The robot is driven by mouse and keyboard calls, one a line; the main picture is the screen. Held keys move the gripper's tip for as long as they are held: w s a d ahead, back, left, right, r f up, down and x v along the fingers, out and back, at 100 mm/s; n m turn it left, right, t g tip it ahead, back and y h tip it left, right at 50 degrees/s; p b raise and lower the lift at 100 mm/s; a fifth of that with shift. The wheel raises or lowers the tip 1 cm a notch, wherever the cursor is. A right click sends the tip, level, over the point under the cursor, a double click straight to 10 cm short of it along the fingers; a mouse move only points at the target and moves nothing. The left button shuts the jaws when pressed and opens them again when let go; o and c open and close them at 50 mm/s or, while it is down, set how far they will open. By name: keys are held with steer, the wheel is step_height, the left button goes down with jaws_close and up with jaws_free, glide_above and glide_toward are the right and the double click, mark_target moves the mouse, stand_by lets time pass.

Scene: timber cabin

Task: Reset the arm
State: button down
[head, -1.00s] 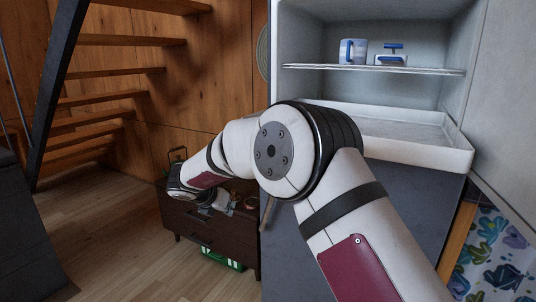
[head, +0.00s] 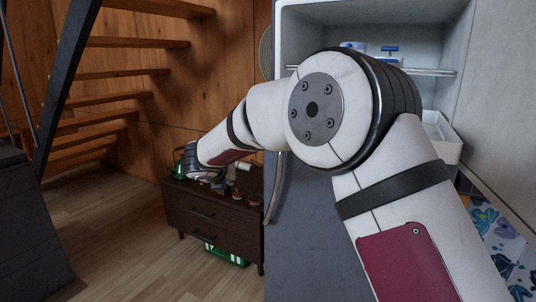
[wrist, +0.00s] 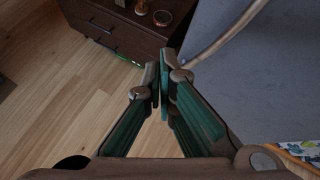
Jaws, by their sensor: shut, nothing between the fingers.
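My gripper (wrist: 162,78) shows in the wrist view with its green-padded fingers closed together and nothing between them. It hangs in the air over the wooden floor, with the dark wooden drawer cabinet beyond it. In the head view my white arm crosses the middle of the picture and bends left toward the cabinet. The gripper's fingers are hard to make out there.
A dark drawer cabinet (head: 215,218) holds several small items on top. A green crate (head: 226,256) lies under it. An open fridge (head: 315,235) with shelves stands behind my arm. Wooden stairs (head: 128,74) rise at left. The floor (head: 130,220) at left is clear.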

steer(key=s+d+r+n+t+y, duration=0.1)
steer(key=s+r+n+y, duration=0.2)
steer(key=r+n, duration=0.35)
steer(key=s+d+r+n+y, duration=0.2)
steer(key=s+r+n, duration=0.1)
steer(key=r+n, duration=0.4)
steer(key=s+d+r+n+g+y, duration=0.1)
steer(key=s+d+r+n+y, duration=0.15)
steer(key=s+n, duration=0.3)
steer(key=s+d+f+n+g+h, duration=0.25)
steer(key=s+d+f+n, duration=0.2)
steer(key=s+d, duration=0.75)
steer(key=s+d+f+n+g+h, duration=0.2)
steer(key=s+d+f+n+g, duration=0.3)
steer(key=s, duration=1.3)
steer(key=s+d+f+n+g+h, duration=0.3)
steer(key=s+d+n, duration=0.5)
steer(key=s, duration=0.7)
step_height(320, 180, up, 21)
steer(key=m+t+p, duration=0.1)
steer(key=t+p, duration=0.2)
steer(key=p, duration=1.7)
steer(key=shift+w+d+f+y, duration=0.15)
steer(key=shift+d+f+y, duration=0.05)
steer(key=shift+d+y, duration=0.25)
